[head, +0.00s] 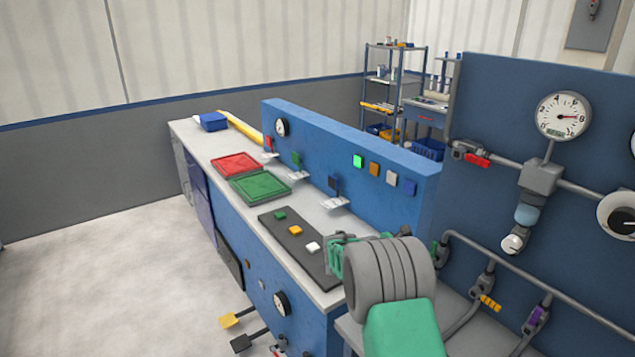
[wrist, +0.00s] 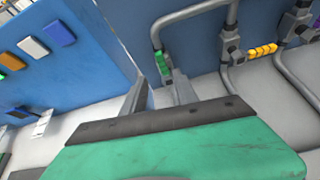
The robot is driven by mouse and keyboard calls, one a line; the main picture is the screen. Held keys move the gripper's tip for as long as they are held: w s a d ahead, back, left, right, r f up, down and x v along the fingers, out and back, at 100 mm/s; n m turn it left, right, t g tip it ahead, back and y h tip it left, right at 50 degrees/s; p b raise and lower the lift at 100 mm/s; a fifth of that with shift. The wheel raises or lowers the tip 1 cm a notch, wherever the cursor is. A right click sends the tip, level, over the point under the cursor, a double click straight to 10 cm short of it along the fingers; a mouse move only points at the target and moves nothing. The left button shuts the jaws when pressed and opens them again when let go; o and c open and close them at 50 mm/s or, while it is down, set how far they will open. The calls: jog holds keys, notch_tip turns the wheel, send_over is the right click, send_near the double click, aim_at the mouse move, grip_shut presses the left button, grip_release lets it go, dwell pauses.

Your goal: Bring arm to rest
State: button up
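In the head view my green and grey arm is folded at the bottom centre, over the near end of the workbench. The fingers cannot be made out there. A green-handled valve (wrist: 162,65) shows just beyond the fingers in the wrist view. Whether they touch it cannot be told, but they look apart.
The workbench (head: 185,133) carries a red tray (head: 237,164), a green tray (head: 260,186) and a dark strip (head: 275,225) with coloured blocks. A blue panel (head: 330,140) stands along it. Pipes, valves and gauges (head: 563,115) are close on the right. The floor (head: 100,270) at left is clear.

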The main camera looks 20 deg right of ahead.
jog(key=s+a+r+m+t+y, duration=0.1)
jog(key=s+a+r+m+y, duration=0.4)
jog(key=a, duration=0.4)
jog(key=s+a+r+m+y, duration=0.2)
jog(key=s+a+m, duration=0.1)
jog(key=a+m, duration=0.5)
jog(key=s+a+m+g+y, duration=0.1)
jog(key=s+a+m+y, duration=0.4)
jog(key=s+a, duration=1.2)
jog(key=shift+s+f+m, duration=0.35)
jog(key=shift+s+m, duration=0.4)
jog(key=shift+m, duration=0.45)
jog(key=shift+a, duration=0.1)
